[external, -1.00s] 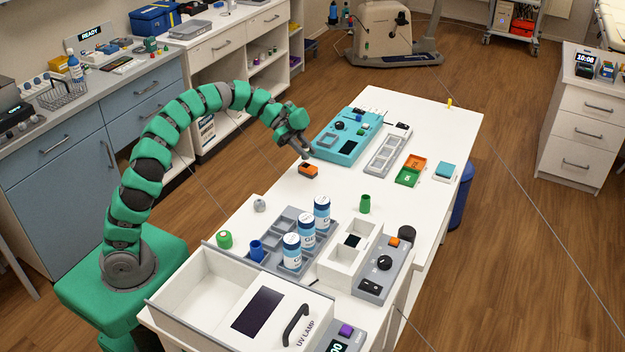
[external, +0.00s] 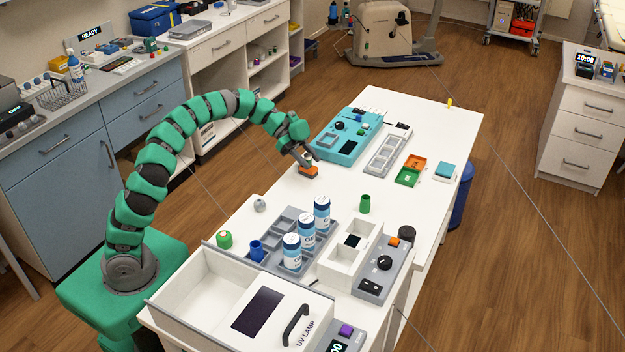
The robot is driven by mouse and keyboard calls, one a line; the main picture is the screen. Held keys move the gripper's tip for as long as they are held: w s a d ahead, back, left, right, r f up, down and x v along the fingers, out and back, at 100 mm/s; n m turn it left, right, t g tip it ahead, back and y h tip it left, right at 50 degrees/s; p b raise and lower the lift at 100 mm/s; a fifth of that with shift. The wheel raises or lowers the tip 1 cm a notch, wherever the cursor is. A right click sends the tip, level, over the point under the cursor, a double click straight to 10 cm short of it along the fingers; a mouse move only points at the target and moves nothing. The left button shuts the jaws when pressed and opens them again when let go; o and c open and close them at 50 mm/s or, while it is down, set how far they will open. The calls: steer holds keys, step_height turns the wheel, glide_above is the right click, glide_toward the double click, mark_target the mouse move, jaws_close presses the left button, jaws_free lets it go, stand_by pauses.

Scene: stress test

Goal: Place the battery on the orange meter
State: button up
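The small orange meter (external: 308,174) lies on the white table, left of its middle. My gripper (external: 307,163) points down at it from the upper left, with its fingertips over or against its top; I cannot tell whether they touch. The fingers hide part of the meter's top. They are too small to show whether they are open or shut, or whether they hold anything. I cannot make out a battery with certainty; it may be hidden at the fingers.
Behind the meter are a teal device (external: 345,138) and a grey tray (external: 389,154). In front stand blue-and-white bottles (external: 307,228) in a grey rack, a green cup (external: 365,204) and a grey ball (external: 260,206). The table around the meter is clear.

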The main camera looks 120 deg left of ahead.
steer(key=shift+r, duration=0.1)
steer(key=shift+s+r, duration=0.15)
steer(key=p+v, duration=0.2)
steer(key=v, duration=0.9)
steer(key=shift+s+p, duration=0.35)
steer(key=shift+s, duration=0.05)
steer(key=shift+r, duration=0.1)
